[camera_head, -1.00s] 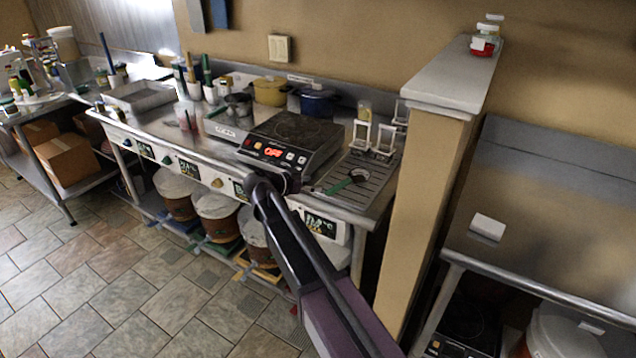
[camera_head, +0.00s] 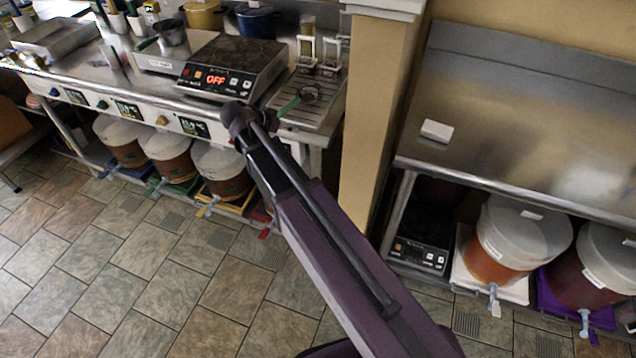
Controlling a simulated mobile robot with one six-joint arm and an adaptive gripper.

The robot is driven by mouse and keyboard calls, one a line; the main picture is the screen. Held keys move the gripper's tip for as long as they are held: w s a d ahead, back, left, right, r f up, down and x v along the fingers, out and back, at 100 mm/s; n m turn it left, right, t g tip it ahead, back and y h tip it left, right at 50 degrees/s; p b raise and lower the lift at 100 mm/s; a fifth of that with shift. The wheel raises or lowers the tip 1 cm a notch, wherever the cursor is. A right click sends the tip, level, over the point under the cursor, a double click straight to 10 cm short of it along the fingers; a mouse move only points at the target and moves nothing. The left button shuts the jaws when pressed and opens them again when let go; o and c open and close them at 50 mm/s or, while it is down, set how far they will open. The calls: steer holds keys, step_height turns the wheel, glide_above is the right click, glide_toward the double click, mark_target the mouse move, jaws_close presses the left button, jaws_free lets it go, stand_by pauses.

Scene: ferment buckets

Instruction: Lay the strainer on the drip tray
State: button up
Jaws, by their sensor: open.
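The strainer (camera_head: 308,94), a small dark round bowl with a green handle, appears to lie on the drip tray (camera_head: 325,112), with its handle pointing to the front left. The drip tray is a grey slotted metal plate at the right end of the counter. My arm reaches up from below to the counter's front edge. My gripper (camera_head: 270,118) is a small dark shape at the arm's end, close to the tip of the green handle. It is open; its fingers are hard to make out, and I cannot tell whether they touch the handle.
An induction cooker (camera_head: 232,68) reading OFF stands left of the drip tray. Framed glass holders (camera_head: 318,52) stand at the tray's back. A tan pillar (camera_head: 380,120) rises to the right. Ferment buckets (camera_head: 222,172) sit under the counter.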

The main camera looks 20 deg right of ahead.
steer(key=s+d+f+n+g+y, duration=0.2)
steer(key=s+f+n+y, duration=0.1)
steer(key=s, duration=0.6)
steer(key=s+d+f+n+g+y, duration=0.2)
steer(key=s+n+y, duration=0.4)
steer(key=s, duration=0.4)
steer(key=shift+d+f, duration=0.55)
steer(key=shift+f, duration=0.25)
steer(key=shift+s, duration=0.1)
step_height(320, 180, up, 6)
steer(key=p, duration=0.6)
